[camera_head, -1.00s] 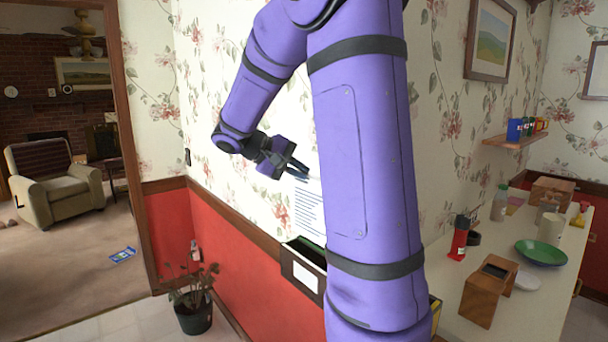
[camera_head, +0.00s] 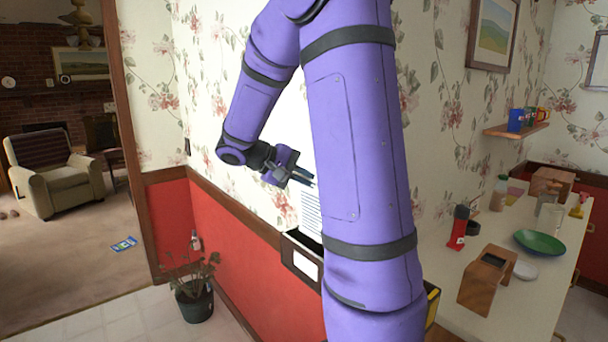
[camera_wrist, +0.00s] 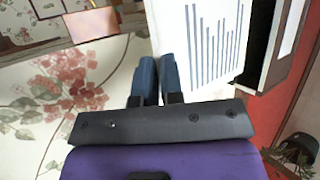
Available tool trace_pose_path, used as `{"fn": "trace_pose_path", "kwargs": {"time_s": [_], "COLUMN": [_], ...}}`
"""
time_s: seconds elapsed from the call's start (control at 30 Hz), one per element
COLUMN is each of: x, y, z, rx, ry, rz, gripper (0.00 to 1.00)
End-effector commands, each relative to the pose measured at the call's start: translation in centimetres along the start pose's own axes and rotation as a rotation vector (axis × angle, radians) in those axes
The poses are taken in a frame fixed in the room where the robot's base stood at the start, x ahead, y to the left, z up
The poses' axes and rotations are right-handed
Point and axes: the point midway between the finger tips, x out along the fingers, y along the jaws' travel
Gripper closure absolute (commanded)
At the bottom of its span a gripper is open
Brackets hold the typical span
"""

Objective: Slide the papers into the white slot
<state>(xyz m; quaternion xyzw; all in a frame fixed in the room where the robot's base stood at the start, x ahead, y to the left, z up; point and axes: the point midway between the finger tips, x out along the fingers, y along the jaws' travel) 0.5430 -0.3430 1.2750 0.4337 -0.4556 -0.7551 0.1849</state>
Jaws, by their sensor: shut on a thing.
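My gripper (camera_head: 303,177) is shut on the papers (camera_head: 311,212), a white sheet with printed dark lines that hangs below the fingertips. In the wrist view the closed fingers (camera_wrist: 157,72) meet the left side of the papers (camera_wrist: 208,40). A dark open-topped box with a white label (camera_head: 305,264), seemingly the white slot, is against the wall directly below. The papers' lower edge is at the box opening; I cannot tell how far inside it is. In the wrist view the white-fronted box (camera_wrist: 290,30) with its dark opening is right beside the papers.
My arm hides the area right of the box, where a yellow-edged box (camera_head: 432,302) partly shows. A counter (camera_head: 535,285) with a wooden stand (camera_head: 484,282) and green plate (camera_head: 539,243) is at right. A potted plant (camera_head: 196,304) stands on the floor at left.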

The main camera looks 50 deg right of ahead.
Motion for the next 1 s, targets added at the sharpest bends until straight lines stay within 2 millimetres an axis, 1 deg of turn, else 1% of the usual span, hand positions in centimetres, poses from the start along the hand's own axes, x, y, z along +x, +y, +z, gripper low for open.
{"fn": "trace_pose_path", "kwargs": {"time_s": [0.37, 1.0], "x": [0.1, 1.7], "y": [-0.2, -2.9], "z": [-0.1, -0.7], "rx": [-0.001, -0.004], "ry": [-0.001, 0.000], "rz": [-0.001, -0.014], "gripper": [1.00, 1.00]}}
